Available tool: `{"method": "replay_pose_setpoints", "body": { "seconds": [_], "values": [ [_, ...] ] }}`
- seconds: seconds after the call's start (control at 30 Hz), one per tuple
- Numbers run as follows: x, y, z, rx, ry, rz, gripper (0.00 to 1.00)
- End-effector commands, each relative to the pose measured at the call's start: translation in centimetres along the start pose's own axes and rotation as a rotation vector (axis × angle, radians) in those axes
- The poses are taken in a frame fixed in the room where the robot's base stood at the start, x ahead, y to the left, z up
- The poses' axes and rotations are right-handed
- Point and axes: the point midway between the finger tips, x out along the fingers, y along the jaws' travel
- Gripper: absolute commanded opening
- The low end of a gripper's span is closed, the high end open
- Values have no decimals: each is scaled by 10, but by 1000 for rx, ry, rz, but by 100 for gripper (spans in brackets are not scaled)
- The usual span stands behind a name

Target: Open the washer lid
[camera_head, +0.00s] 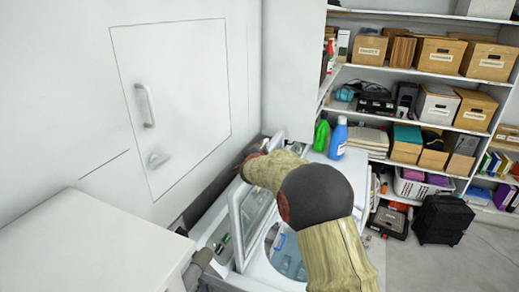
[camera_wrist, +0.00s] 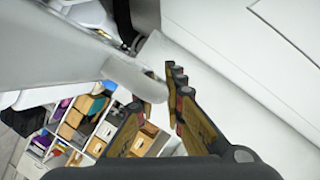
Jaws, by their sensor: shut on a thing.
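The white washer (camera_head: 262,277) stands low in the middle of the head view, with its round tub opening partly visible. Its lid (camera_head: 236,208) is raised and steeply tilted, with a clear window in it. My arm reaches across the washer and hides part of it. My gripper (camera_head: 250,157) is at the lid's upper edge, mostly hidden by my arm. In the wrist view, my gripper (camera_wrist: 158,92) has its fingers on either side of the pale rounded end of the lid (camera_wrist: 130,76) and is shut on it.
Green (camera_head: 321,133) and blue (camera_head: 339,138) bottles stand behind the washer. Shelves with cardboard boxes (camera_head: 440,56) fill the right. A black suitcase (camera_head: 440,219) is on the floor. A white cabinet (camera_head: 90,240) and a wall panel with a handle (camera_head: 145,105) are at left.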

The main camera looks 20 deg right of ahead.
Motion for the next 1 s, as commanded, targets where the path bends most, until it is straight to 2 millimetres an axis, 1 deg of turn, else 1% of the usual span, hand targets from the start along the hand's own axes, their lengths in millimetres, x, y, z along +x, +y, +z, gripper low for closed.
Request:
{"method": "replay_pose_setpoints", "body": {
  "seconds": [0.03,0.4,0.8,1.0],
  "values": [
    [0,5,-1,6,1,-2,0],
    [-8,27,-25,70,2,-27,0],
    [-18,48,-48,134,1,-53,0],
    [-22,55,-57,155,0,-60,0]
  ]
}}
